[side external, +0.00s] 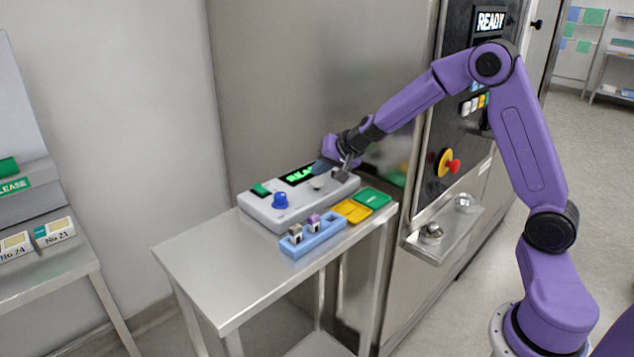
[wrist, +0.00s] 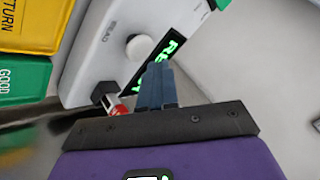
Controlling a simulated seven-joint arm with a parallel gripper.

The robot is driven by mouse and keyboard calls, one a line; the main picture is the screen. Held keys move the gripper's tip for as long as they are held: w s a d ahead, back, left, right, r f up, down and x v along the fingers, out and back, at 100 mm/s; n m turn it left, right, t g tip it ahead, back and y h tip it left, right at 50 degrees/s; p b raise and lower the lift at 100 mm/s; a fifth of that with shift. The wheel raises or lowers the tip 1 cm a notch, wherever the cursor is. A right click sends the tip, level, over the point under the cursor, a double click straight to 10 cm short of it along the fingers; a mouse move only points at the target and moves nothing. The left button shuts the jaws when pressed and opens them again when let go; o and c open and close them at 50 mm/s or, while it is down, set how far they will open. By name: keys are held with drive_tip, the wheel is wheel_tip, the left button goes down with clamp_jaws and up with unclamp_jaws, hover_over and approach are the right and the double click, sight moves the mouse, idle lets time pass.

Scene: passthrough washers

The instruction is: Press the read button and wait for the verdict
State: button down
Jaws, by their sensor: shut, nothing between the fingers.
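The reader (side external: 272,210) is a grey box at the back of the steel table, with a display (side external: 297,175) showing green letters, partly hidden by my gripper. The read button is a white round knob (wrist: 143,47) beside the READ label in the wrist view; it also shows small in the side view (side external: 317,184). My gripper (side external: 321,168) is over the reader, close to the display and the button. In the wrist view its blue fingers (wrist: 156,84) are together and empty, in front of the display and apart from the button in the picture. I cannot tell the gap's height.
A blue knob (side external: 280,200) and a green button (side external: 261,189) are on the reader's left part. A blue rack (side external: 314,236) with small pieces, a yellow tray (side external: 352,211) and a green tray (side external: 373,198) stand in front. The table's front left is clear.

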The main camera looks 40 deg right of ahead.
sight(320, 182)
drive_tip(key=shift+r, duration=0.1)
drive_tip(key=shift+w+r, duration=0.1)
drive_tip(key=shift+r, duration=2.3)
drive_tip(key=shift+a, duration=0.1)
